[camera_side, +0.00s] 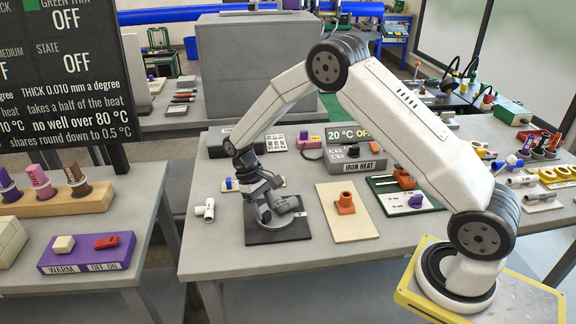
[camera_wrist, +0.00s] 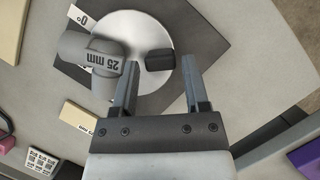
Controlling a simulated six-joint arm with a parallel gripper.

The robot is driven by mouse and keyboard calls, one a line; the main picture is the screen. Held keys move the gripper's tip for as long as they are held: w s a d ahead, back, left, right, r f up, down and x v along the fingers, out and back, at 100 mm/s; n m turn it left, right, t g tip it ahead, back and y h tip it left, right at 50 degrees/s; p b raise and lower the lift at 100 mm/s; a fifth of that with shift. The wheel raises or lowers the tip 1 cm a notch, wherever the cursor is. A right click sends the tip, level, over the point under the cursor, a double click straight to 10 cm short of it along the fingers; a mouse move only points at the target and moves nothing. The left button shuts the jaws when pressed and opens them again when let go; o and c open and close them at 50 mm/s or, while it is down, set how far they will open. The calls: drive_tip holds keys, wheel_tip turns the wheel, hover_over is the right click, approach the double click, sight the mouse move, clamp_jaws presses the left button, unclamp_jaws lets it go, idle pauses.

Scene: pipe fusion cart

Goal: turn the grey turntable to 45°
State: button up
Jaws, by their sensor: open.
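The grey turntable shows in the wrist view as a pale round disc (camera_wrist: 135,32) on a dark square base (camera_wrist: 215,35). A grey fitting (camera_wrist: 85,55) marked "25 mm" sits on its left part. A small black block (camera_wrist: 160,59) stands near its edge. A "0°" label (camera_wrist: 80,16) lies at the upper left. My gripper (camera_wrist: 160,72) is open, with one finger on either side of the black block and gaps visible. In the side view my gripper (camera_side: 262,212) is low over the turntable (camera_side: 287,230) and hides part of it; the fitting (camera_side: 288,204) is beside it.
A white pipe piece (camera_side: 206,210) lies left of the base. A beige board (camera_side: 348,224) with an orange fitting (camera_side: 345,203) is to the right. The iron heater box (camera_side: 355,163), reading 20 °C OFF, stands behind. The table's front strip is clear.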

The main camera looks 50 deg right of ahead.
drive_tip(key=shift+v, duration=2.9)
drive_tip(key=shift+r, duration=0.1)
drive_tip(key=s+a+r+t, duration=0.1)
drive_tip(key=s+r+t, duration=0.1)
drive_tip(key=s, duration=0.7)
drive_tip(key=s+a+r+t, duration=0.1)
drive_tip(key=s+t, duration=0.4)
drive_tip(key=s, duration=0.5)
drive_tip(key=shift+v, duration=0.8)
